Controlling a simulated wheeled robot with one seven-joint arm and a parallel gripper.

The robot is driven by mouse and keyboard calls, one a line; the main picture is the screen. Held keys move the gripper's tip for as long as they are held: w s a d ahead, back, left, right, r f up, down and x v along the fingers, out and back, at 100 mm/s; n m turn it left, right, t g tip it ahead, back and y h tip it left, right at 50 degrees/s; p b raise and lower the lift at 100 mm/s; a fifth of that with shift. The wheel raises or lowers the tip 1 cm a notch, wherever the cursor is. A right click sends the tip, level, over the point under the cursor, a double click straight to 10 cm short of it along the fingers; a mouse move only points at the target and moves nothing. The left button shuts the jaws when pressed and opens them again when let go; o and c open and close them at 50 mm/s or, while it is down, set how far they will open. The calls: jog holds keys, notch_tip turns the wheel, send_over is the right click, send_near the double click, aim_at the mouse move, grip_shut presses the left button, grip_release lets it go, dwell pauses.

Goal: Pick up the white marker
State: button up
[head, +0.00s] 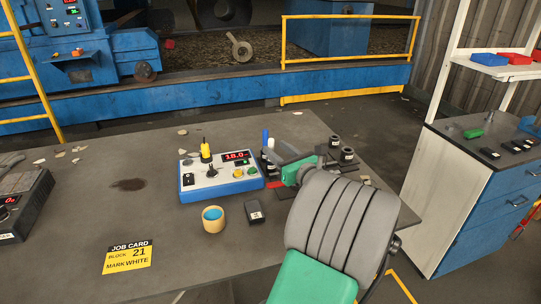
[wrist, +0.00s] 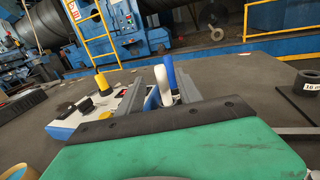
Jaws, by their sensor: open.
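The white marker (head: 271,143) stands upright beside a blue marker (head: 265,136) at the right end of the blue control box, in the head view. My gripper (head: 279,155) is open and reaches in from the right, close to the markers and partly covering them. In the wrist view, my gripper's two grey fingers (wrist: 150,84) point forward on either side of a gap. The blue marker (wrist: 169,72) and a white upright piece show by the right fingertip there. I cannot tell whether either finger touches a marker.
The blue control box (head: 225,196) with a yellow-topped knob stands left of my gripper. Black labelled cylinders (head: 348,156) stand right.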

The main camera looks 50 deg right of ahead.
aim_at(273, 145)
jog(key=x, duration=0.4)
jog(key=shift+w, duration=0.1)
jog(key=shift+d, duration=0.1)
jog(key=shift+c, duration=0.4)
grip_shut()
